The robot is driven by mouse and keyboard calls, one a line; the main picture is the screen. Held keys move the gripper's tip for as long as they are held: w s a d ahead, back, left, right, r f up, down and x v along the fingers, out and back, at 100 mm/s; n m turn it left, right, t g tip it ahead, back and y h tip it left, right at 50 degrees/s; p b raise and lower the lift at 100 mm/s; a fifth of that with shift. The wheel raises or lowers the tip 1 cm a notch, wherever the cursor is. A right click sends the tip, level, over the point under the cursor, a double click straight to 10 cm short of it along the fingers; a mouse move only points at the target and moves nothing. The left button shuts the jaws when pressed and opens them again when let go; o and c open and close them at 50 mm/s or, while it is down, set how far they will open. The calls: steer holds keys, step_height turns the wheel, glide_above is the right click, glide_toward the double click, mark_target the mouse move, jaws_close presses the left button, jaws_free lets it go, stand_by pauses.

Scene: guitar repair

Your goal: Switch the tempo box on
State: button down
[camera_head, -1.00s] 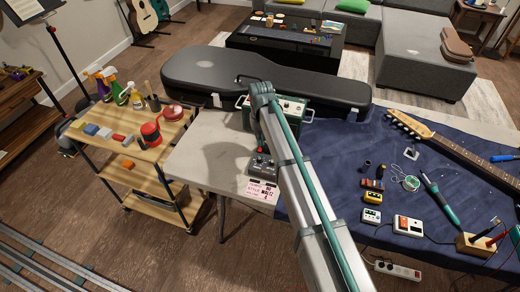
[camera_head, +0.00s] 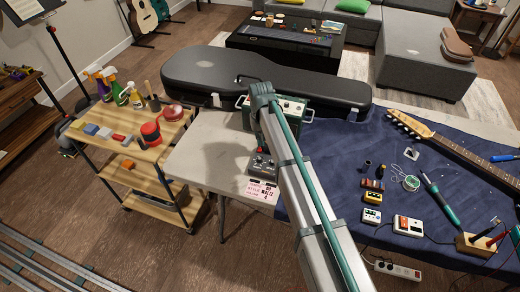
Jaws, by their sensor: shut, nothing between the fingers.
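A small dark grey box (camera_head: 262,165) with knob-like details on top sits near the left front of the table, just left of my arm. It looks like the tempo box, but its switch is too small to make out. A pink and white card (camera_head: 262,191) with handwriting, including what reads as "WALTZ", lies at its front edge. A small red spot shows at the box's back edge; I cannot tell what it belongs to. My arm reaches in from the bottom right and bends above the table behind the box.
A green amplifier-like box (camera_head: 291,108) stands behind my arm, before a black guitar case (camera_head: 265,75). A blue mat (camera_head: 340,150) on the right holds a guitar neck (camera_head: 450,150), small pedals and tools. A wooden cart (camera_head: 150,160) stands left. Bare tabletop (camera_head: 205,150) lies left of the box.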

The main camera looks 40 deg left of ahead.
mark_target(261, 148)
steer(key=shift+f+b, duration=0.4)
steer(key=shift+f, duration=0.75)
stand_by(0.5)
steer(key=shift+r, duration=0.15)
steer(key=shift+r+p, duration=1.95)
steer(key=shift+r, duration=1.45)
